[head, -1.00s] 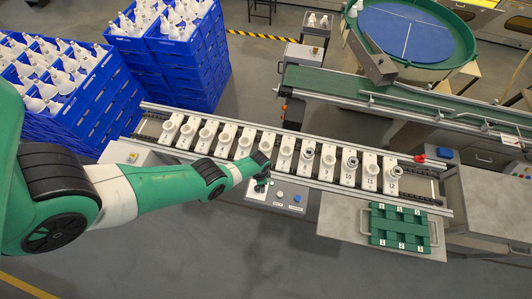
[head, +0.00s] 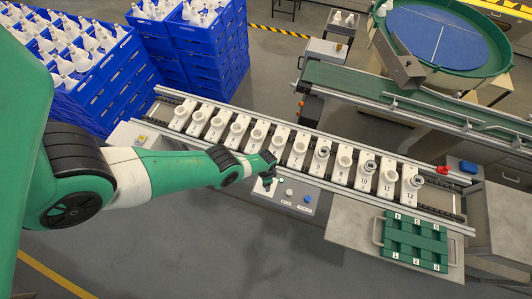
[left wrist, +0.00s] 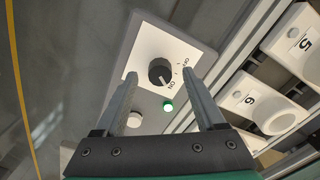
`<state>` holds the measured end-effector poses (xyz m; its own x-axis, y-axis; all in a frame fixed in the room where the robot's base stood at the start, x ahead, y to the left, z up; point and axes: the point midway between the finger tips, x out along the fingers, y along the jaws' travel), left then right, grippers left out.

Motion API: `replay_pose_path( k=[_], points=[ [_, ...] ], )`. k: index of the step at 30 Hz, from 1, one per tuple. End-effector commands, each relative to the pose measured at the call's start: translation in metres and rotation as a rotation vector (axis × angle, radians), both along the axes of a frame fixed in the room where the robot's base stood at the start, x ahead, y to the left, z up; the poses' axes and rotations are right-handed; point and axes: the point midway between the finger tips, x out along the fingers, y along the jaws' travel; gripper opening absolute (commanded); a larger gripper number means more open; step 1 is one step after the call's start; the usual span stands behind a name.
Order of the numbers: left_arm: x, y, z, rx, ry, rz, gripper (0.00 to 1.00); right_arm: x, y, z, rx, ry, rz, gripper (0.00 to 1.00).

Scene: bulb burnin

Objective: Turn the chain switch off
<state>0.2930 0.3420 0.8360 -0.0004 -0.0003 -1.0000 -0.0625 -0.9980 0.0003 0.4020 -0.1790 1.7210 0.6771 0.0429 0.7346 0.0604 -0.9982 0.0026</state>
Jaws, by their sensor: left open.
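The chain switch is a black rotary knob (left wrist: 160,72) on a white plate with OFF and ON lettering at its right side. Its pale pointer mark is angled to the lower right, toward the lower label. A green lamp (left wrist: 168,107) glows below the knob. My left gripper (left wrist: 158,80) is open, its two fingers on either side of the knob in the picture; I cannot tell whether they touch it. In the head view my left gripper (head: 268,184) is over the left end of the grey control box (head: 300,203) and hides the knob. My right gripper is not in view.
A conveyor chain carries a row of numbered white holders (head: 342,166) just behind the control box. A white button (left wrist: 134,119) sits near the lamp. A green numbered tray (head: 415,243) lies to the right, and blue crates (head: 100,95) stand at the back left.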

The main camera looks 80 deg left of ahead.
Motion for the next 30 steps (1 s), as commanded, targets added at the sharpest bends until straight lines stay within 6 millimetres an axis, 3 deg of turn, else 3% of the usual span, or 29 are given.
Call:
replay_pose_path(
  k=[3, 12, 24, 30],
  points=[
    [0.0003, 0.0001, -0.0121, 0.000, 0.000, 0.000, 0.72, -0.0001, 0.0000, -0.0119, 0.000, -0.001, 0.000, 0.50],
    [0.0001, 0.0000, -0.0113, 0.000, 0.000, 0.000, 0.72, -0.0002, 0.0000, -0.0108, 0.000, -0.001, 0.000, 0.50],
    [0.0001, 0.0000, -0.0114, 0.000, 0.000, 0.000, 0.00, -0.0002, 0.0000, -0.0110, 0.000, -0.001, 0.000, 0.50],
    [0.0001, 0.0000, -0.0115, 0.000, 0.000, 0.003, 0.00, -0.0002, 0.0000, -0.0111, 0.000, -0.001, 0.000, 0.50]
  ],
)
